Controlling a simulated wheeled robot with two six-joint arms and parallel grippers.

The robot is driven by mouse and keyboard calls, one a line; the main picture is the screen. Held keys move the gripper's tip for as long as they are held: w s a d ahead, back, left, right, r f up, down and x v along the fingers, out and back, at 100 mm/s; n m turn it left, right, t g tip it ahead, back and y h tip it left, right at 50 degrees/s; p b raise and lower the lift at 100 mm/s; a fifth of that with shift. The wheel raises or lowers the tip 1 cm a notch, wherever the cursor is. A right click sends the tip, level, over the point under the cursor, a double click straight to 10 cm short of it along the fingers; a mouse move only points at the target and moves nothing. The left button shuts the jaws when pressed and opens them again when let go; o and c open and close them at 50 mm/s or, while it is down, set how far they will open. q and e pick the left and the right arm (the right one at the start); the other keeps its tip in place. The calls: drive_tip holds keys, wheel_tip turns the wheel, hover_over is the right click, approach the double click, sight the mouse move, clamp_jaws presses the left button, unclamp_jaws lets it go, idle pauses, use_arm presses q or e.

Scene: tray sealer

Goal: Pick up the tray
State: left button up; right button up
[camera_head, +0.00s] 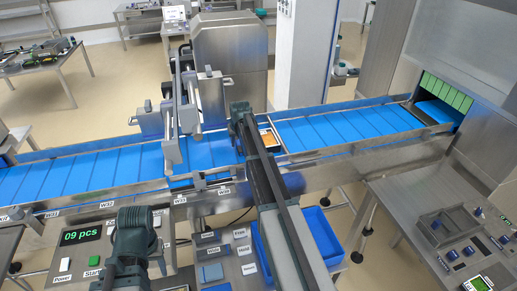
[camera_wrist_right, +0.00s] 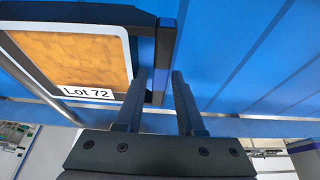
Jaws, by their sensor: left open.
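The tray (camera_head: 275,147) holds orange-brown food and sits on the blue conveyor in the head view, beside my right gripper (camera_head: 240,112). In the right wrist view the tray's dark rim (camera_wrist_right: 163,55) reaches between the fingers of my right gripper (camera_wrist_right: 160,85), one on each side. A label reads "Lot 72". I cannot tell whether the fingers press on the rim. My left gripper (camera_head: 130,235) is low at the left in the head view, above the control panel, away from the tray. Its jaws are open, with fingertips mostly hidden.
The blue conveyor (camera_head: 345,125) runs across the scene to a green-curtained opening (camera_head: 447,92) at the right. A metal frame (camera_head: 178,120) stands over the belt left of my right gripper.

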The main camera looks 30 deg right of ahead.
drive_tip(key=shift+w+f, duration=0.25)
drive_tip(key=shift+f, duration=0.3)
drive_tip(key=shift+f+b, duration=0.25)
drive_tip(key=shift+b, duration=0.1)
drive_tip(key=shift+c, duration=0.3)
clamp_jaws()
idle(1.1)
